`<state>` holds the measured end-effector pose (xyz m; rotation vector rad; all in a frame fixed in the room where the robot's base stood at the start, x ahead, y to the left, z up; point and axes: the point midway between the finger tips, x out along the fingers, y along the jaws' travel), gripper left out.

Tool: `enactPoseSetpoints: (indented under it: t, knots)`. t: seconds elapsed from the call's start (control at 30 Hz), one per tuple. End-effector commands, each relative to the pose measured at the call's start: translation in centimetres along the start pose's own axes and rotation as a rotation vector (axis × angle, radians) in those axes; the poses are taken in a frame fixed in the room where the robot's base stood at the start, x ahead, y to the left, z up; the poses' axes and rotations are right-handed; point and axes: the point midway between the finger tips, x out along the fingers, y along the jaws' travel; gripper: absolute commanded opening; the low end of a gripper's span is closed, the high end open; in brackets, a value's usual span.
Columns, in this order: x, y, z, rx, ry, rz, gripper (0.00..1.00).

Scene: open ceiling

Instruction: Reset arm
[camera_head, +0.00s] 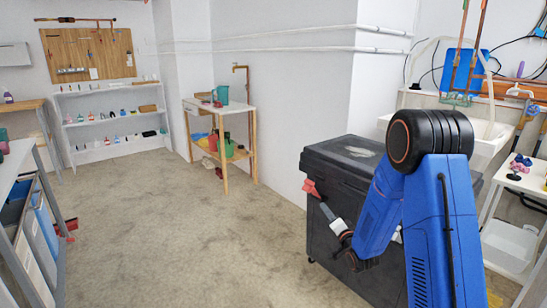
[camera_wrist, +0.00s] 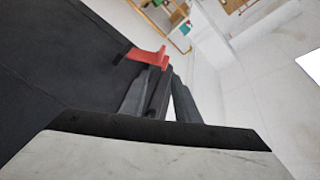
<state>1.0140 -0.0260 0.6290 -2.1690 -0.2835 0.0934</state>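My blue arm (camera_head: 445,225) stands at the right of the head view, bent over with its wrist hanging low in front of a large black bin. My gripper (camera_head: 322,205) points up and left beside the bin's front left edge. The red object also shows in the head view (camera_head: 310,188). Its exact kind is too small to tell.
The black bin (camera_head: 345,160) is close to my arm and gripper. A sink (camera_head: 490,130) and a white table (camera_head: 530,180) are at right. A wooden-legged stand (camera_head: 228,109), a white shelf (camera_head: 112,118) and a left table (camera_head: 15,155) surround clear floor (camera_head: 190,230).

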Motion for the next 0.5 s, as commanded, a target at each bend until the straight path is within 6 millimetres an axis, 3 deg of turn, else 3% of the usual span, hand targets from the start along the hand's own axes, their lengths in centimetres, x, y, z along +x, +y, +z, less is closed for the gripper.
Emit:
enactPoseSetpoints:
  t: [0.5]
  knots:
    - [-4.2,-4.7,-4.4,-0.24,-0.097,0.246,0.29]
